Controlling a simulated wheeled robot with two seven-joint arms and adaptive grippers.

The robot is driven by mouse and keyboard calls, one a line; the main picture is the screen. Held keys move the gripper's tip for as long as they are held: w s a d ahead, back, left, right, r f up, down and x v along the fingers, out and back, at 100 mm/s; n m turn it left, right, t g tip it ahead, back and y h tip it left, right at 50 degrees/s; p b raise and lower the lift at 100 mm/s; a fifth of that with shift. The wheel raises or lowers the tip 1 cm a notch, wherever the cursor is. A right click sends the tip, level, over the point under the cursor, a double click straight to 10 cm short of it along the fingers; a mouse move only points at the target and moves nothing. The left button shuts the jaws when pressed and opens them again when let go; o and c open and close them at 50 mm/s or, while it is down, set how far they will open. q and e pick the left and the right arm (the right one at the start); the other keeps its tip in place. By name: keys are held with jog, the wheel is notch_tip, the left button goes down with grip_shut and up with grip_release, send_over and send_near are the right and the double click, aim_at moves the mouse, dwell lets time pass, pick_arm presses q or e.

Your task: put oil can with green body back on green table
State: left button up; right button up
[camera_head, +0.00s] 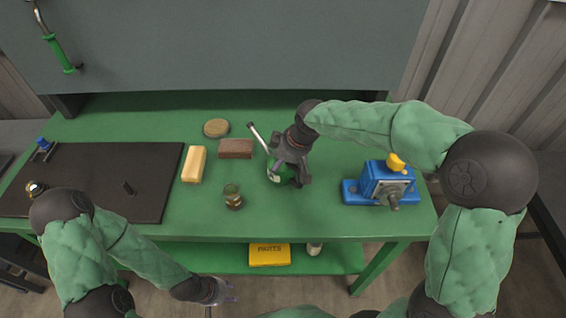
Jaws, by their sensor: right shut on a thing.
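The oil can with a green body (275,172) is at the middle of the green table (330,217), its long grey spout slanting up to the left. My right gripper (288,178) is shut on the oil can and hides part of its body. I cannot tell whether the can's base touches the table top. My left gripper (228,291) is low at the front, off the table edge and apart from the can. It looks empty, with its fingers apart.
A small jar (233,198), a brown block (236,149), a yellow block (194,164) and a round tan disc (216,128) lie left of the can. A blue vise (384,184) stands right. A dark mat (110,170) covers the left side. A yellow box (269,255) sits on the lower shelf.

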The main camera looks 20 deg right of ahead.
jog(key=shift+r, duration=0.1)
jog(key=o, duration=1.6)
jog(key=shift+f, duration=0.2)
jog(key=shift+r, duration=0.3)
jog(key=p+v, duration=0.4)
jog(key=v, duration=0.7)
jog(key=shift+s+r, duration=0.15)
jog(key=shift+r, duration=0.2)
